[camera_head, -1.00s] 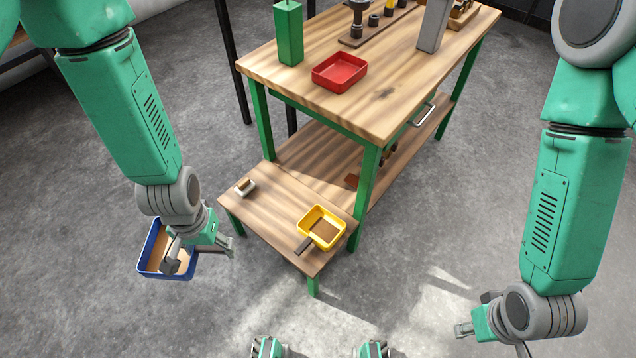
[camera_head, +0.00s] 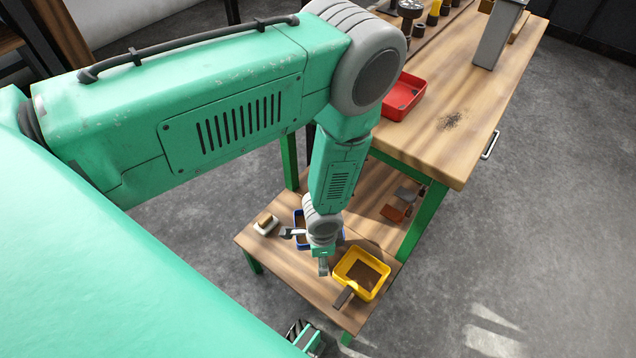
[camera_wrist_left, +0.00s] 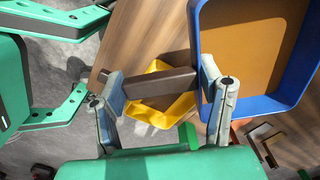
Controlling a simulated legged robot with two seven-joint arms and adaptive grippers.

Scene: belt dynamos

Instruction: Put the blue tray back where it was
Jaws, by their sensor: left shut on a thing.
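The blue tray (camera_head: 299,219) is over the back part of the low wooden table, mostly hidden behind my wrist. Its blue rim and tan inside fill the upper right of the left wrist view (camera_wrist_left: 281,104). My left gripper (camera_head: 308,250) is shut on the blue tray. The wrist view shows its fingers (camera_wrist_left: 165,88) spread, with a dark bar (camera_wrist_left: 160,82) between them that reaches to the tray's wall. Whether the tray touches the tabletop is hidden. The low table (camera_head: 300,278) carries the tray's neighbours. My right gripper is out of view.
A yellow tray (camera_head: 347,264) with a dark handle (camera_head: 343,297) lies close in front and right of my gripper. A small pale block (camera_head: 265,226) lies left of the blue tray. The taller workbench (camera_head: 455,145) with a red tray (camera_head: 405,98) stands behind right.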

